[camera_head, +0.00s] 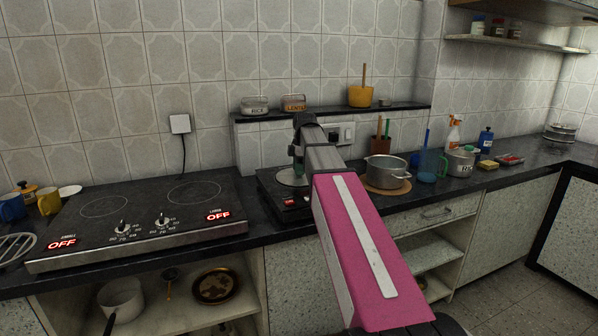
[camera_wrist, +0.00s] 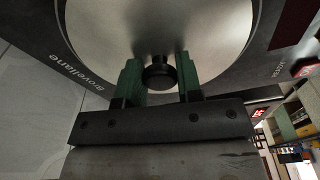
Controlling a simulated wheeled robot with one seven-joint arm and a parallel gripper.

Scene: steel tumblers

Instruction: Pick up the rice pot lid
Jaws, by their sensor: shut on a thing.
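A round steel lid (camera_wrist: 215,35) with a black knob (camera_wrist: 159,74) fills the top of the wrist view. It appears to rest on the black portable hob (camera_wrist: 85,60). In the head view the lid (camera_head: 290,177) shows as a pale disc on that hob, partly hidden by my arm. My gripper (camera_wrist: 158,78) has its green fingers shut on the lid's knob, one on each side. In the head view my gripper (camera_head: 298,165) is small and partly hidden. A lidded pot with a partly readable label (camera_head: 460,162) stands on the right counter.
A steel pot (camera_head: 385,172) on a round board stands just right of the hob, close to my arm. A blue jug (camera_head: 430,165) is beyond it. A shelf (camera_head: 330,109) with labelled containers is behind. A two-ring cooktop (camera_head: 140,215) lies left.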

